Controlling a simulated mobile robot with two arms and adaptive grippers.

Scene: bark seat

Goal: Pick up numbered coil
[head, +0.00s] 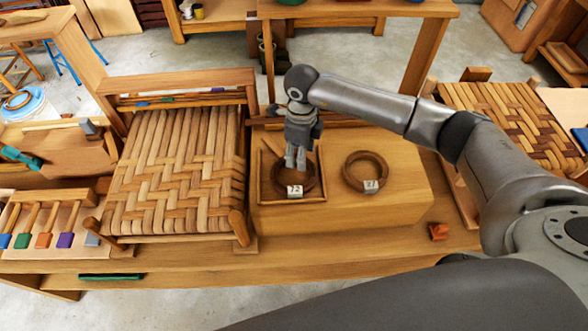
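A brown ring-shaped coil (311,186) lies in a shallow square wooden tray (264,193) on a wooden block. Its white tag seems to read 12 or 72. A second brown coil (350,180) lies to the right, outside the tray, with a tag that seems to read 27 or 21. My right gripper (295,166) points straight down over the tray, its fingertips at the first coil's back part. The fingers look close together. I cannot tell whether they grip the ring or stand inside it. My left gripper is not in view.
A woven bark seat (175,165) stands left of the block (400,195), and another woven panel (500,105) lies at the right. A small orange block (438,231) sits on the bench front.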

